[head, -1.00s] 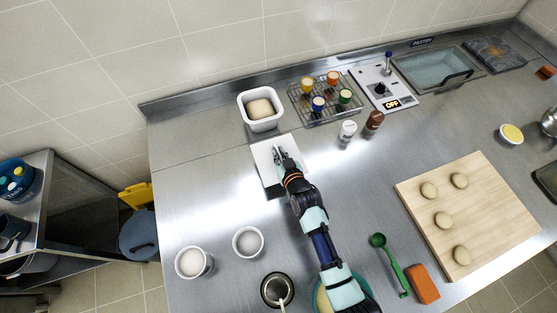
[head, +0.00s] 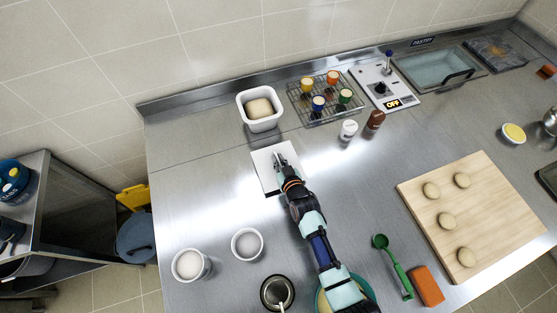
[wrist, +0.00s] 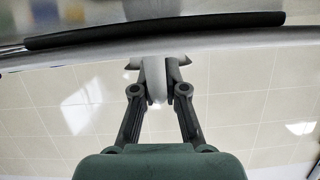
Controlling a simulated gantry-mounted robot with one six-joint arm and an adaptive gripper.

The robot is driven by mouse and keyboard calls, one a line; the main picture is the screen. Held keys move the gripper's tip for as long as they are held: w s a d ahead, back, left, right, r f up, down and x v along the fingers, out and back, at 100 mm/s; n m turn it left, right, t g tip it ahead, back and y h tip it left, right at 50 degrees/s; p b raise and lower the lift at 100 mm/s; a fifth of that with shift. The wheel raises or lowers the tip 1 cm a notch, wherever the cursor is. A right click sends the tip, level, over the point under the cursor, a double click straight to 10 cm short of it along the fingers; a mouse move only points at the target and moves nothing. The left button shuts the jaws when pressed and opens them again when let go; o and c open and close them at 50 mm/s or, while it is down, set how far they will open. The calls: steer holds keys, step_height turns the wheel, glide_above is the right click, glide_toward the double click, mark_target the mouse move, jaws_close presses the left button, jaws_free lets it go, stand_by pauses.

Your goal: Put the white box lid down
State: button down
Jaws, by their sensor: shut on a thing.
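The white box lid (head: 266,177) is a flat white square over the steel counter, just in front of the white box. My gripper (head: 280,160) reaches over it from the front. In the wrist view my gripper (wrist: 158,88) is shut on the pale knob of the lid, and the lid's edge (wrist: 230,38) runs across the top as a light band. The arm hides the lid's right part. I cannot tell whether the lid touches the counter. The white box (head: 262,124) stands open behind it, with a pale dough lump (head: 260,108) inside.
A wire rack (head: 326,100) with several coloured jars stands right of the box. Two shakers, white (head: 348,130) and brown (head: 374,121), stand in front of it. Two white tubs (head: 247,243) (head: 190,265) stand front left. A wooden board (head: 490,225) lies right. Counter left of the lid is clear.

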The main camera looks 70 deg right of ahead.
steer(key=c, duration=1.2)
jaws_free()
steer(key=shift+f, duration=0.15)
steer(key=shift+r+p, duration=0.35)
steer(key=shift+r, duration=0.05)
steer(key=p+v, duration=0.1)
steer(key=v, duration=1.1)
steer(key=shift+r, duration=0.35)
